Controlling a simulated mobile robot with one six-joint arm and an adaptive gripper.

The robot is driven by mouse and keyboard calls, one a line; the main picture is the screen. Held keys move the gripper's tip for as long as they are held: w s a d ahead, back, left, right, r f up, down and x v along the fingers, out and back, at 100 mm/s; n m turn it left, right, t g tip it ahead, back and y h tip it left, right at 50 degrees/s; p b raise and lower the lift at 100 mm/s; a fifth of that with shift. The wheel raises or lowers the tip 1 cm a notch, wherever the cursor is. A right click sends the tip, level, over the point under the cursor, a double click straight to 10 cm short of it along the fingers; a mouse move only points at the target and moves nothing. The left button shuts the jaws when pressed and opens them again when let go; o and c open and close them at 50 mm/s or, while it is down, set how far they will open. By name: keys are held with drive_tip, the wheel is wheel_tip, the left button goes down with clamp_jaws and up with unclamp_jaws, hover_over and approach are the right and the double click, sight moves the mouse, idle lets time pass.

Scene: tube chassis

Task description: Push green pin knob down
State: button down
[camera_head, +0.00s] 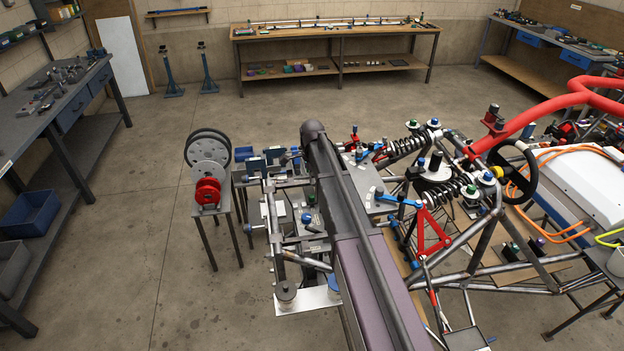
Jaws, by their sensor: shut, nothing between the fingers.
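Green-topped parts also show by the front shock absorber (412,126) and by the rear one (471,190). I cannot tell which green part is the pin knob, or how high it stands. My arm crosses the middle of the view and hides part of the fixture bench. My gripper does not show clearly; its fingers cannot be made out.
A tube chassis (480,262) with a red tube (545,108) and a black steering wheel (514,168) fills the right. A stand with discs and a red reel (207,192) is left of the fixture. Workbenches line the walls. Floor (120,240) at left is clear.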

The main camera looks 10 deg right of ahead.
wheel_tip(320, 180, up, 7)
drive_tip(key=p, duration=0.6)
drive_tip(key=shift+r+p, duration=0.2)
drive_tip(key=shift+p, duration=0.2)
idle(0.4)
